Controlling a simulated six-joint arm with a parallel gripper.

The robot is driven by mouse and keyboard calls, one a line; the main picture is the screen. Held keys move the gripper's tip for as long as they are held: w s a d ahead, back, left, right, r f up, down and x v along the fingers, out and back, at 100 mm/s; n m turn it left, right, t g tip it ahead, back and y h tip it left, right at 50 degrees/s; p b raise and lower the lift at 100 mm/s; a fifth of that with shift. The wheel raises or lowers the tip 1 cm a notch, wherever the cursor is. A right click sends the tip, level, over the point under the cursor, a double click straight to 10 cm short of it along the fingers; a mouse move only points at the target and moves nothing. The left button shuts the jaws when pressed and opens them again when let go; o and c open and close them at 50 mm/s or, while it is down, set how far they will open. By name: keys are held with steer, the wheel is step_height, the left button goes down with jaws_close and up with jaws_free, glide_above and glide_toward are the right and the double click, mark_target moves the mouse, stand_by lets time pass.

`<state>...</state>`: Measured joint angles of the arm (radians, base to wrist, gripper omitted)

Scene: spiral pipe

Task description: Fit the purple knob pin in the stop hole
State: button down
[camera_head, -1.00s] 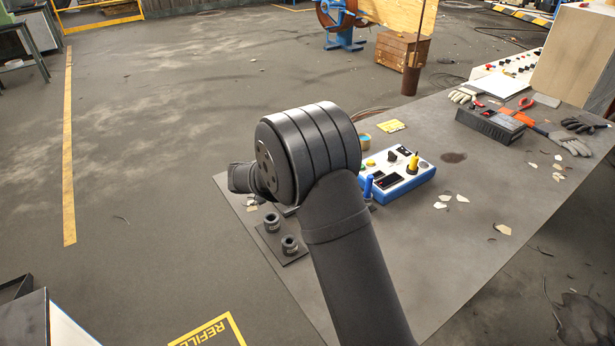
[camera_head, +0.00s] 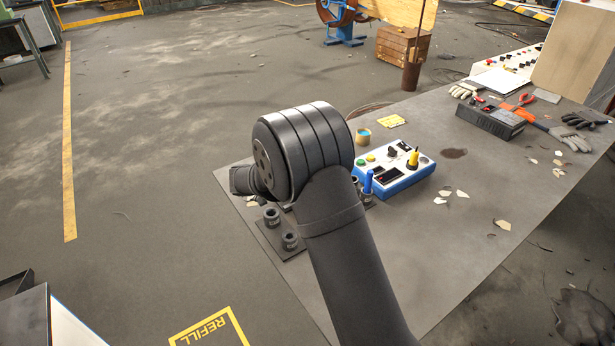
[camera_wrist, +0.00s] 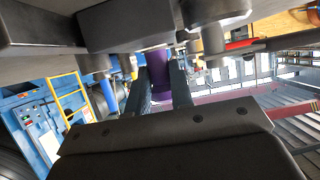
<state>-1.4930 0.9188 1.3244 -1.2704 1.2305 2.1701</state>
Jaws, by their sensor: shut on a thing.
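The purple knob pin (camera_wrist: 160,72) shows in the wrist view, upright between the two dark fingers of my gripper (camera_wrist: 163,88), which is shut on it. Its upper end runs up to grey parts at the top of that view, and I cannot tell whether it touches them. In the head view my own arm hides the gripper and the purple pin. A blue pin (camera_head: 368,182) stands just right of my arm. I cannot make out the stop hole in either view.
A blue and white control box (camera_head: 396,174) with a yellow knob (camera_head: 413,160) stands right of my arm. A dark plate with round collars (camera_head: 290,241) lies at the table's left edge. White chips, gloves and tools lie farther right. The table's front middle is clear.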

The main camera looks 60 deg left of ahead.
steer(key=shift+f, duration=0.45)
steer(key=c, duration=1.2)
jaws_free()
steer(key=v, duration=1.7)
steer(key=shift+s, duration=0.2)
steer(key=shift+w, duration=0.1)
steer(key=x, duration=1.7)
steer(key=shift+w+f, duration=0.1)
steer(key=shift+w, duration=0.05)
steer(key=shift+r, duration=0.2)
